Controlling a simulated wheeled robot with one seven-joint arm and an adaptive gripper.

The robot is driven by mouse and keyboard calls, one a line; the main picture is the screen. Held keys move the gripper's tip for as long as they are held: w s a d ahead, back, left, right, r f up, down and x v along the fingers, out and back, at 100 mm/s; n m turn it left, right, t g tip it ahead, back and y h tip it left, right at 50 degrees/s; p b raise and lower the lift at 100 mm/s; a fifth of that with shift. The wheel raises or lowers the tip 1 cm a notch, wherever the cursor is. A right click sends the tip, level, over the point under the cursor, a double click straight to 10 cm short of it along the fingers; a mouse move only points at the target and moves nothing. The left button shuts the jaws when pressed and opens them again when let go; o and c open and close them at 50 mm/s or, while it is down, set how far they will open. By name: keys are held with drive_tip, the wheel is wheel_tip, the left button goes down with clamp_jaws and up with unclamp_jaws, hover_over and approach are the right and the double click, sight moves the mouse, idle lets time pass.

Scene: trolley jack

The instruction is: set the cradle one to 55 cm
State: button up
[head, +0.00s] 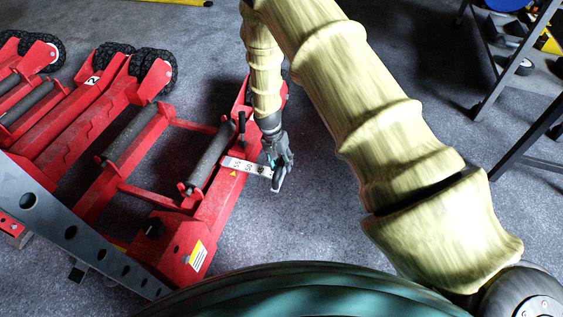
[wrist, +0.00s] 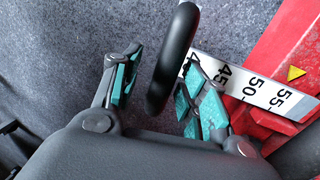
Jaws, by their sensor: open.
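The nearer red cradle (head: 205,222) has two dark rollers and a white scale strip (head: 248,167) sticking out on its right side. In the wrist view the strip (wrist: 265,92) shows 45, 50 and 55. A yellow triangle (wrist: 295,73) on the red body sits beside the strip near the 55; I cannot tell the exact reading. My gripper (head: 277,172) is at the strip's outer end. In the wrist view my gripper (wrist: 155,92) is open, with a black bar (wrist: 172,60) between its teal-padded fingers. I cannot tell whether they touch it.
A second red cradle (head: 95,95), marked 2, stands to the left. A grey perforated beam (head: 80,235) crosses at lower left. Dark metal stand legs (head: 515,70) are at right. The grey floor (head: 310,225) right of my gripper is clear.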

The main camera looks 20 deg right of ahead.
drive_tip(key=shift+r, duration=0.1)
wheel_tip(320, 180, up, 12)
drive_tip(key=w+a, duration=0.1)
drive_tip(key=shift+w+a+f, duration=0.2)
drive_tip(key=shift+w+a, duration=0.05)
drive_tip(key=shift+a, duration=0.15)
idle(0.5)
